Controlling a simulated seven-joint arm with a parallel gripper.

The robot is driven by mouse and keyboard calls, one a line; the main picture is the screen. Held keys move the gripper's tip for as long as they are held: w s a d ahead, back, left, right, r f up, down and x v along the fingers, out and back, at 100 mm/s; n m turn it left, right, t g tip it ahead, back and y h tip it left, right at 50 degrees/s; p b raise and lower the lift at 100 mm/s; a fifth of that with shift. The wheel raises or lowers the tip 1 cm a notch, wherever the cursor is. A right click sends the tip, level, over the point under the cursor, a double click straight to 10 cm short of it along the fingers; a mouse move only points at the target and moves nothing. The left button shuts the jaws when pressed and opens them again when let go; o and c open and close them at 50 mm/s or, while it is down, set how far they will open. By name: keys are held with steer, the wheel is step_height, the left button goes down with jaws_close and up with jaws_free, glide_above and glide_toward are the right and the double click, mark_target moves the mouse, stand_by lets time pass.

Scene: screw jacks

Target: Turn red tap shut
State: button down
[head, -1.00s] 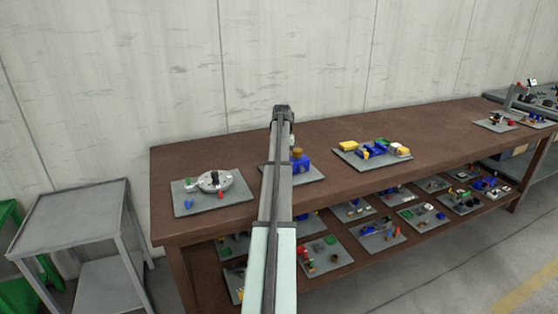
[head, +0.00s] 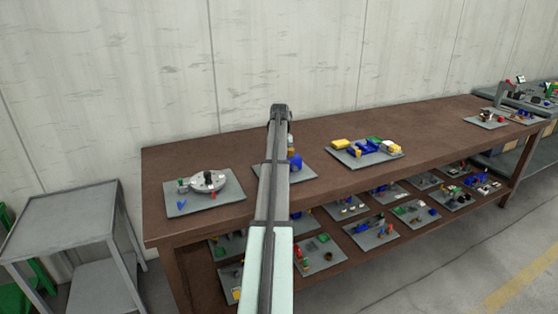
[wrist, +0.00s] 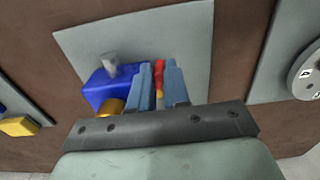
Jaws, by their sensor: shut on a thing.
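The red tap (wrist: 159,72) shows in the wrist view as a narrow red piece with yellow below it. It stands between the two blue-grey fingers of my gripper (wrist: 158,84), which are shut on it. Its lower part is hidden by the fingers and the gripper body. Just left of the fingers is a blue block (wrist: 98,90) with a grey piece on top and a gold cylinder (wrist: 111,106) in front. These sit on a grey plate (wrist: 192,45). In the head view, my arm covers the tap and the fingers; part of the blue block (head: 296,163) shows beside it.
The plate lies on a long brown table (head: 330,178). To its left is a plate with a round white disc (head: 208,181). To its right is a plate with yellow and blue blocks (head: 368,146). A lower shelf holds several more plates. A grey stand (head: 68,205) is at the left.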

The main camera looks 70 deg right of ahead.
steer(key=c, duration=1.1)
jaws_free()
steer(key=shift+r, duration=0.1)
step_height(320, 180, up, 14)
steer(key=shift+f, duration=0.25)
